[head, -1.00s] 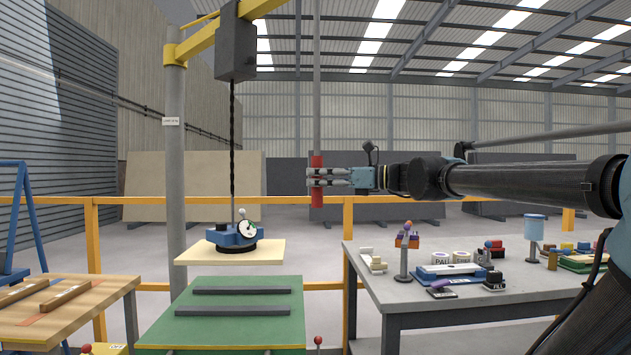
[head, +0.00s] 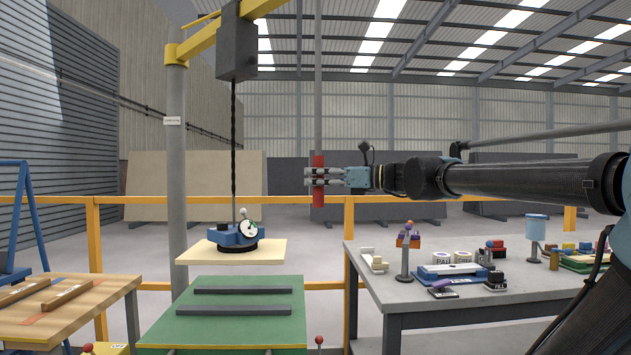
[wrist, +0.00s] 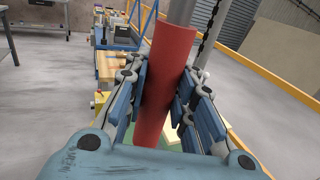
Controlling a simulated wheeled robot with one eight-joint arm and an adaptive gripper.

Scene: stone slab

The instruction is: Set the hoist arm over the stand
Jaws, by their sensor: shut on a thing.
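The yellow hoist arm (head: 205,38) reaches out from a grey post (head: 177,150) at the left. A dark hoist box (head: 236,50) hangs from it with a chain (head: 233,150). A blue lifter with a round gauge (head: 236,235) hangs on the chain, with a pale slab (head: 230,252) under it. The slab hangs above the green stand (head: 222,325) with its two dark bars (head: 242,290). My gripper (head: 322,177) is shut around the red grip (head: 318,200) of an upright grey pole (head: 317,90). The red grip (wrist: 170,75) stands between the fingers in the wrist view.
A grey table (head: 375,285) with several small items stands at the right. A yellow rail (head: 330,201) runs behind the stand. A blue frame (head: 22,215) stands at the far left.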

